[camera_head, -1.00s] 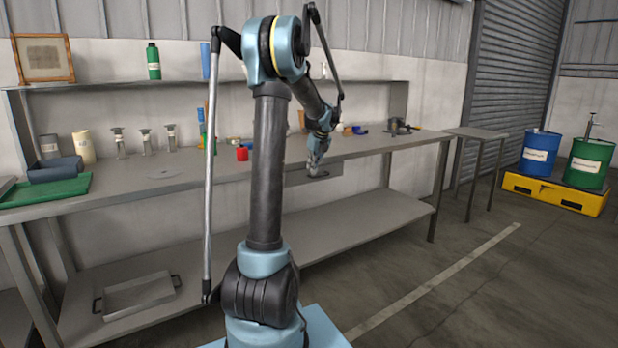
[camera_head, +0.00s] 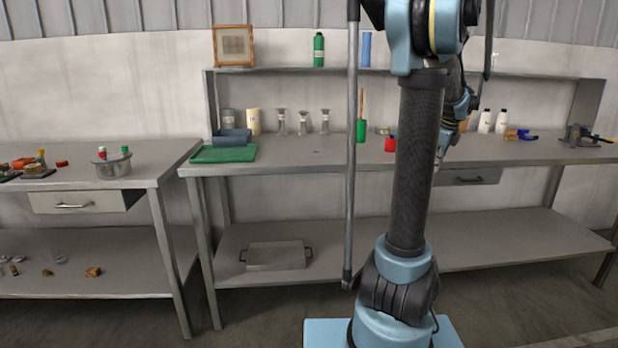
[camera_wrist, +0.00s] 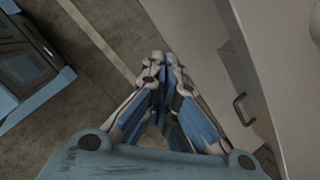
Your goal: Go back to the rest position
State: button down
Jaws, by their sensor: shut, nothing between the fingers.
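My gripper (camera_wrist: 164,72) shows in the wrist view with its fingers closed together and nothing between them. It points down over the bare floor beside the workbench. In the head view my arm stands upright right of the middle and is folded. Its wrist hangs near the front of the bench, and the gripper is mostly hidden behind the arm column there.
The long grey workbench (camera_head: 300,157) runs behind my arm, with a green tray (camera_head: 223,155), bottles and tools. Its drawer (camera_head: 468,177) is near my wrist. A second bench (camera_head: 150,172) stands at left with a metal pot (camera_head: 112,167). The floor (camera_wrist: 90,90) is clear.

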jog(key=s+a+f+n, duration=0.2)
jog(key=s+a+n, duration=0.5)
jog(key=a, duration=0.2)
jog(key=s+a+f+n, duration=0.2)
jog(key=s+a+n, duration=0.4)
jog(key=s+a, duration=0.3)
jog(key=s+a+f+n, duration=0.4)
jog(key=s+f+n, duration=0.2)
jog(key=s+n, duration=0.1)
jog(key=s+a+f+n+g, duration=0.1)
jog(key=s+a+f+n, duration=0.3)
jog(key=s+f+n, duration=0.2)
jog(key=shift+s+a+n+h, duration=0.15)
jog(key=shift+s+n+h, duration=0.15)
jog(key=shift+s+n, duration=0.35)
jog(key=shift+s+m, duration=0.15)
jog(key=shift+m, duration=0.1)
jog(key=shift+w+f, duration=0.15)
jog(key=shift+w, duration=0.3)
